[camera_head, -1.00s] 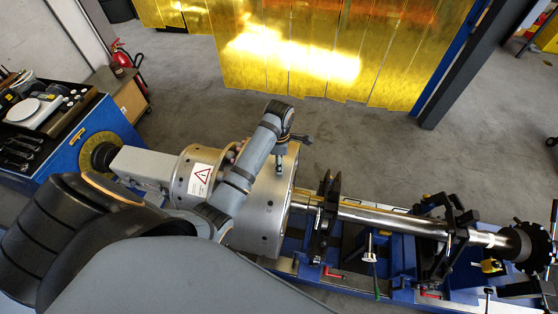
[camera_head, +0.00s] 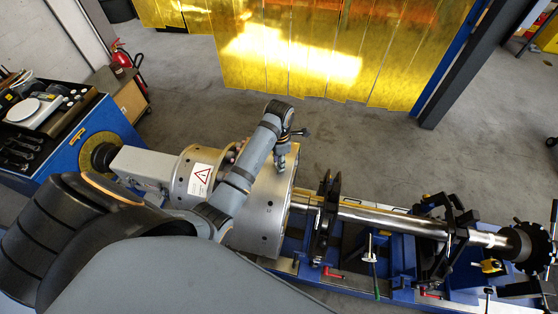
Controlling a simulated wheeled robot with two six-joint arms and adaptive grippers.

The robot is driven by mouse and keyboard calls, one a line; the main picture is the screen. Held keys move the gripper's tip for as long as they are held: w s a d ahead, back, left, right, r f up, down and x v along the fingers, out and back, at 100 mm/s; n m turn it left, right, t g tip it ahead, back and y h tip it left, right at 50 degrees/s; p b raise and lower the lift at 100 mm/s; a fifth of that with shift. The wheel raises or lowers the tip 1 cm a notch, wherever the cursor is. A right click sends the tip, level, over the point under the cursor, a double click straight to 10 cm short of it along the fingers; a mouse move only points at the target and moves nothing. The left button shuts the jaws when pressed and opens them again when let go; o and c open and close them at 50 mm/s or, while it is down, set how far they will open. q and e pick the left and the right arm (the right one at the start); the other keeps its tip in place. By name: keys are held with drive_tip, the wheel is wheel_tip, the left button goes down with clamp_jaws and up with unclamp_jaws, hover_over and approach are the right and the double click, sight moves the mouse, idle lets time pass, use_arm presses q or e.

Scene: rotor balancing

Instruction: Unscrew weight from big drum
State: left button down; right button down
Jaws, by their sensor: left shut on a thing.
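The big drum (camera_head: 262,215) is a silver metal cylinder with small holes around its side, lying on its axis in the middle of the view. My left gripper (camera_head: 281,167) points down at the upper part of the drum, near its right end. It is shut on the weight, which is too small and too covered by the fingers to make out. I cannot tell whether the weight touches the drum. My right gripper is not in view.
A smaller drum with a warning label (camera_head: 201,178) adjoins on the left. A steel shaft (camera_head: 385,219) runs right through black supports over the blue machine bed. A blue cabinet (camera_head: 100,122) with scale and tools stands at left. Grey floor behind is clear.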

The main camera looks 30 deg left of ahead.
use_arm(q)
drive_tip(key=shift+n, duration=1.2)
drive_tip(key=shift+r, duration=0.1)
drive_tip(key=shift+r, duration=0.1)
drive_tip(key=shift+r, duration=0.85)
